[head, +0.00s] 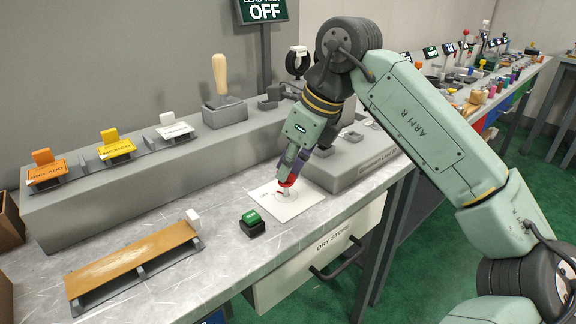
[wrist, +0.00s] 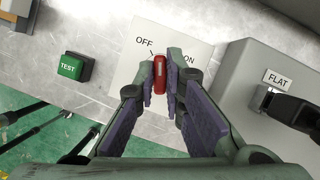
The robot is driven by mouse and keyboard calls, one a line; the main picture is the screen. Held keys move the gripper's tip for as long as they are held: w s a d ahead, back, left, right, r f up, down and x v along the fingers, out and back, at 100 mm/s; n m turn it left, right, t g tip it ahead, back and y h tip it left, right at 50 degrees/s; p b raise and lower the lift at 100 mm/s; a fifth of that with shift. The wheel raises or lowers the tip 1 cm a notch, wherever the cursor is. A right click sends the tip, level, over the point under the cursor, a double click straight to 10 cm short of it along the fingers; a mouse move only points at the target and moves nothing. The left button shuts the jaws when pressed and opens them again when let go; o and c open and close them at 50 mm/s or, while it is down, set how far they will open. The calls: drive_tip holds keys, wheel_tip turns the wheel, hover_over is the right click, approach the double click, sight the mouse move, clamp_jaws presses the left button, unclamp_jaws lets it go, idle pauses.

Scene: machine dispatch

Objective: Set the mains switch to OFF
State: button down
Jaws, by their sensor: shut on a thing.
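The mains switch has a red handle (wrist: 159,72) on a white plate (wrist: 125,80) marked OFF and ON. In the wrist view OFF is up and left of the handle, and ON is on the right, partly hidden by a finger. The handle stands nearly upright in that picture; its exact setting is hard to tell. My gripper (wrist: 160,84) is shut on the red handle, one finger on each side. In the head view the gripper (head: 287,178) reaches down to the red handle (head: 287,184) over the white plate (head: 300,207).
A green TEST button (head: 251,219) sits left of the plate. A wooden-topped ramp (head: 135,262) lies at front left. A sign (head: 263,10) reading OFF stands behind. A DRY STORE drawer (head: 315,262) is below.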

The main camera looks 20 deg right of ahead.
drive_tip(key=n+g+y+p, duration=0.1)
drive_tip(key=n, duration=0.3)
drive_tip(key=shift+w+n, duration=0.1)
drive_tip(key=shift+n, duration=0.2)
drive_tip(key=shift+g, duration=0.3)
drive_tip(key=c, duration=1.7)
unclamp_jaws()
drive_tip(key=shift+d, duration=0.1)
drive_tip(key=v, duration=1.2)
